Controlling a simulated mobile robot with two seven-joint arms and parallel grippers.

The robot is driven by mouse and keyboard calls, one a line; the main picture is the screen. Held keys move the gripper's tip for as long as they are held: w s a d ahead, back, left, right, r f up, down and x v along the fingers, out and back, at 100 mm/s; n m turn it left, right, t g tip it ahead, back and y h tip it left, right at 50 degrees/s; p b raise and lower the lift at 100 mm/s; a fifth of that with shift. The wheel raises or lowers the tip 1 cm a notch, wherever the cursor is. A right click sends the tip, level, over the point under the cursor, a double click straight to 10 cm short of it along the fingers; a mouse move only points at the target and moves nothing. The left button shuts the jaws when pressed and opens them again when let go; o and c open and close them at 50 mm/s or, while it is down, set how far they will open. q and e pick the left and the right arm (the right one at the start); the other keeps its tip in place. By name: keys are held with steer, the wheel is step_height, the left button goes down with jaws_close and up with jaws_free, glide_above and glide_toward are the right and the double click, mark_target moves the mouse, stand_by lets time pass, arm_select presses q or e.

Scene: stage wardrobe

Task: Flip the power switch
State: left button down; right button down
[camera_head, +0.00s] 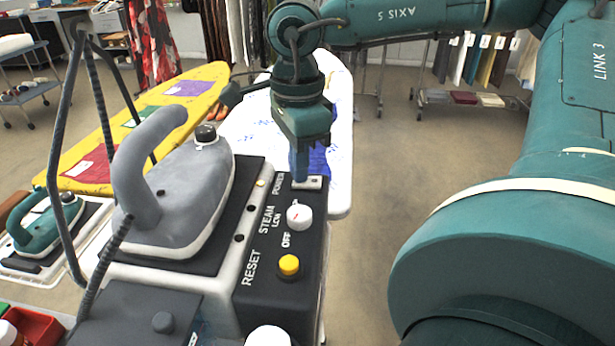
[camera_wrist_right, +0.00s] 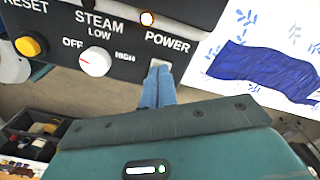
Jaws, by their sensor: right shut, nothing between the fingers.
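The power switch (camera_head: 313,183) sits in a pale plate beside the POWER label, at the far end of the steam station's black control panel (camera_head: 262,290). In the right wrist view the switch plate (camera_wrist_right: 160,64) shows at the fingertips, which cover most of it. My right gripper (camera_head: 299,178) points down with its blue fingers (camera_wrist_right: 158,92) shut and empty. The tips are at the switch; whether they press on it I cannot tell. The switch's position is hidden. A small orange lamp (camera_wrist_right: 147,18) near the POWER label looks lit. My left gripper is not in view.
A white steam knob (camera_head: 299,215) and a yellow reset button (camera_head: 289,265) share the panel. A grey iron (camera_head: 190,190) rests on the station. A white ironing board (camera_head: 340,150) with blue cloth stands behind. The floor to the right is partly clear.

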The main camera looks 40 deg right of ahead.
steer(key=shift+r+p, duration=2)
steer(key=shift+r, duration=1.4)
